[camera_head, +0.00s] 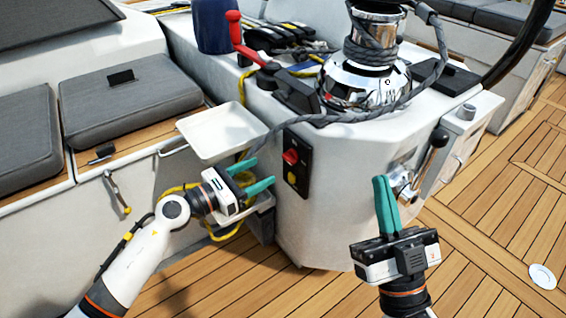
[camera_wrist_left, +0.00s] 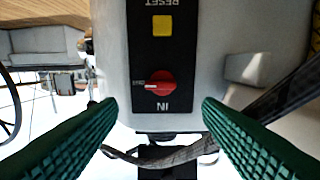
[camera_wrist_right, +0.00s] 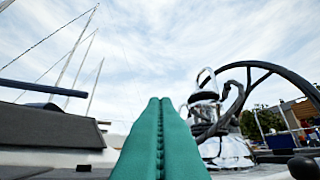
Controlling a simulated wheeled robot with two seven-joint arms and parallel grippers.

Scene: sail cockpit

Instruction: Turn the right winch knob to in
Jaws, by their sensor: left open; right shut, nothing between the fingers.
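The red winch knob (camera_head: 290,156) sits on a black switch panel (camera_head: 302,150) on the white console's side, above a yellow button (camera_head: 291,177). In the left wrist view the panel is upside down. There the knob (camera_wrist_left: 165,81) has its white pointer mark towards the left, at a small label I cannot read; "IN" is printed below the knob. My left gripper (camera_head: 264,172) is open, left of the panel and facing it. In its wrist view the fingers (camera_wrist_left: 160,104) stand either side of the knob, not touching it. My right gripper (camera_head: 381,180) is shut and empty, pointing up.
A chrome winch (camera_head: 366,85) wrapped in grey rope stands on the console above the panel. A white tray (camera_head: 222,132) lies above and left of my left gripper. A lever handle (camera_head: 432,155) is on the console right of my right gripper. Teak floor (camera_head: 500,200) is clear at right.

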